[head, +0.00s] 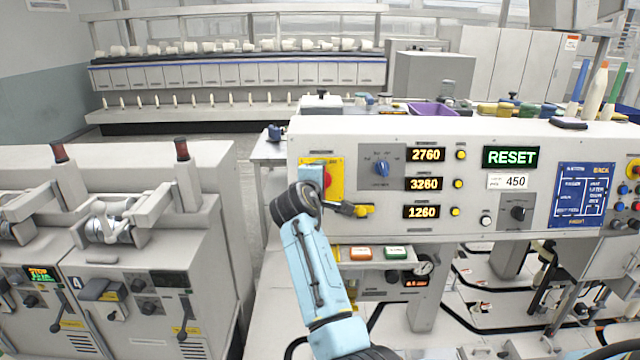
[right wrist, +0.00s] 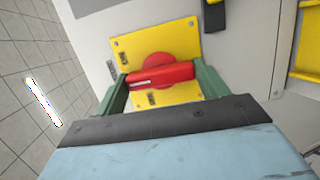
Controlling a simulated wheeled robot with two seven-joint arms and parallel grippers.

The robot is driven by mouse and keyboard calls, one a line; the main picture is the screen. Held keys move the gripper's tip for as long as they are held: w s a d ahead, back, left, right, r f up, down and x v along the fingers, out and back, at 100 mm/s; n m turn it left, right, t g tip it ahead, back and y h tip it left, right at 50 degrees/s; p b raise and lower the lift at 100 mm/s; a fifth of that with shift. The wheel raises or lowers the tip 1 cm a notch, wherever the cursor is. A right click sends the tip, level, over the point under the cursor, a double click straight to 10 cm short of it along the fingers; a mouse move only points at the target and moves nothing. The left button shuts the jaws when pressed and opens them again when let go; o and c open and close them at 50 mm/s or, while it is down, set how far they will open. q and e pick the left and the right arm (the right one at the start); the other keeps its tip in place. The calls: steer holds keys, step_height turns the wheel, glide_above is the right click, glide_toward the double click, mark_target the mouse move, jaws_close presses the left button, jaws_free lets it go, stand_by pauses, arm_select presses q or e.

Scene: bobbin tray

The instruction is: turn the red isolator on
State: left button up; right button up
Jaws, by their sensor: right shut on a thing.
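The red isolator is a red bar handle on a round red boss (right wrist: 170,62), mounted on a yellow plate (right wrist: 140,45) in the right wrist view. My right gripper (right wrist: 160,76) has its green fingers at the two ends of the red bar and is shut on it. The bar lies across the picture there, roughly in line with the plate's top edge. In the head view the yellow plate (head: 337,176) is at the left end of the white control panel, and my right gripper (head: 314,174) covers most of the handle. My left gripper is in neither view.
The white panel (head: 470,140) carries a blue knob (head: 381,168), number displays, a green RESET display (head: 510,157) and a black knob (head: 518,213). Grey machines (head: 140,250) stand left, across a gap.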

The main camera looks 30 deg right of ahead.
steer(key=o, duration=1)
steer(key=shift+a, duration=0.1)
steer(key=b+v, duration=0.1)
steer(key=v, duration=1.2)
steer(key=shift+s+b, duration=0.15)
steer(key=shift+b, duration=0.25)
